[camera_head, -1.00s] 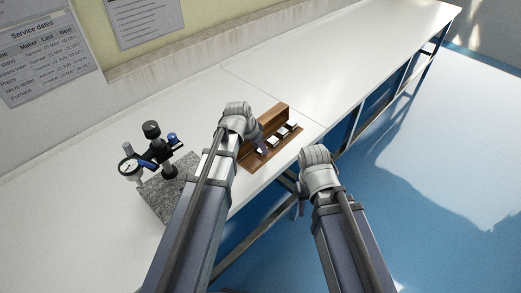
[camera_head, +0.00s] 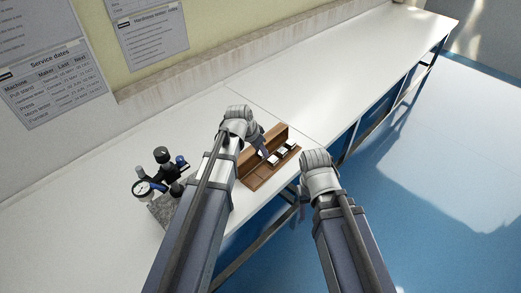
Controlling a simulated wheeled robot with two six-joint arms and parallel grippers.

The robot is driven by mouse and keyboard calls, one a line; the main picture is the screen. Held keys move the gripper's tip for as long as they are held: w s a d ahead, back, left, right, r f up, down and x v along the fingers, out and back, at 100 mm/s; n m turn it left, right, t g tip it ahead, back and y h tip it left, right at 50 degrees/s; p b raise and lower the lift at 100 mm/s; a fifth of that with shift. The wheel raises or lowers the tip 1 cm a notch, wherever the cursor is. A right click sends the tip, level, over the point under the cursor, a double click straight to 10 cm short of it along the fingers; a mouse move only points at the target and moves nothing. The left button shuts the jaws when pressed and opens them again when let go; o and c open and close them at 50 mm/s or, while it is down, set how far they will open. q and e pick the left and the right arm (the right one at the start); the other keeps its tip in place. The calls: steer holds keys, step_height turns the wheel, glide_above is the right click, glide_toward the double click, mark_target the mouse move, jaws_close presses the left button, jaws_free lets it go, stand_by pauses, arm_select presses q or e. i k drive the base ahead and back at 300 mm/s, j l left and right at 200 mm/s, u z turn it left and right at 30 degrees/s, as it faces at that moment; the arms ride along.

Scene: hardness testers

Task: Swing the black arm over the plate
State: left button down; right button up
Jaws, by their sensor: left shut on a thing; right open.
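The tester stand (camera_head: 171,170) is at the left on the white bench, with black knobs, a black arm and a round white dial gauge (camera_head: 143,188). Its speckled grey stone plate (camera_head: 160,208) is partly hidden behind my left arm. I cannot tell from here exactly how the black arm lies over the plate. My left gripper (camera_head: 264,152) is over the wooden case, to the right of the stand, shut on a small block that is mostly hidden. My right gripper (camera_head: 303,207) is open and empty, off the bench's front edge.
The brown wooden case (camera_head: 255,180) stands near the front edge with several shiny metal blocks (camera_head: 281,151) in its right part; its left part looks empty. The white bench (camera_head: 320,80) is clear toward the far right. Paper notices (camera_head: 50,80) hang on the wall.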

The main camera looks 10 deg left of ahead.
mark_target(162, 174)
steer(key=i+l, duration=1.8)
steer(key=u, duration=3)
